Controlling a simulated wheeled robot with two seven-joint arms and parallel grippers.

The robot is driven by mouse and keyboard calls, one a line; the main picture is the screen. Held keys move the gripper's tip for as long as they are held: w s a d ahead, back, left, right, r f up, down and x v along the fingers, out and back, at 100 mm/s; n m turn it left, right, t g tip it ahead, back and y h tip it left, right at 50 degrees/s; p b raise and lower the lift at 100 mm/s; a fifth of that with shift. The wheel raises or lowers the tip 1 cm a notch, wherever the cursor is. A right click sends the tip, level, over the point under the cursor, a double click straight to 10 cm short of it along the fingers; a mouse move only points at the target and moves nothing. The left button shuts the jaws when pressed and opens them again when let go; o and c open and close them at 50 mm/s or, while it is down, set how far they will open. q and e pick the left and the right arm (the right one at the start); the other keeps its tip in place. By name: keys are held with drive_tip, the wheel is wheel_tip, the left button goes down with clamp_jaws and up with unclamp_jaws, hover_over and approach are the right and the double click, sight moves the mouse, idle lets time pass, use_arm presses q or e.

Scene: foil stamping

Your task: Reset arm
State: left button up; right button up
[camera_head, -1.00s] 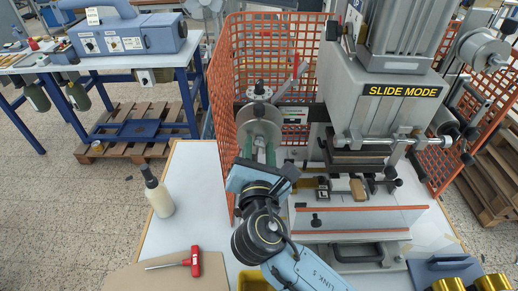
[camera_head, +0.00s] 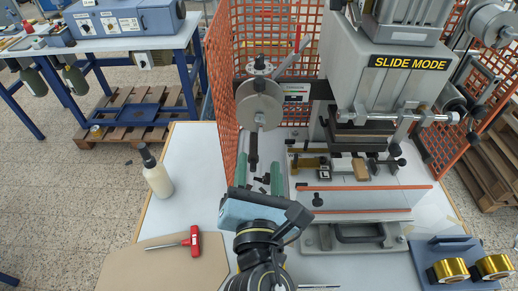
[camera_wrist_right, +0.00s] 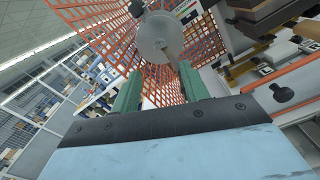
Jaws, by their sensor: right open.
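My right gripper (camera_head: 259,178) is in the middle of the head view, in front of the left side of the stamping press (camera_head: 375,95). Its two green fingers stand apart with nothing held between them. In the right wrist view the gripper (camera_wrist_right: 158,88) also shows open, with the grey foil reel disc (camera_wrist_right: 153,36) beyond the fingertips. In the head view this disc (camera_head: 259,105) is just beyond the fingers, and a dark shaft hangs below it. My left gripper is in neither view.
Gold foil rolls (camera_head: 447,270) rest on a blue stand (camera_head: 440,249) at the lower right. Orange mesh guards (camera_head: 217,95) flank the press.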

drive_tip(key=shift+s, duration=1.15)
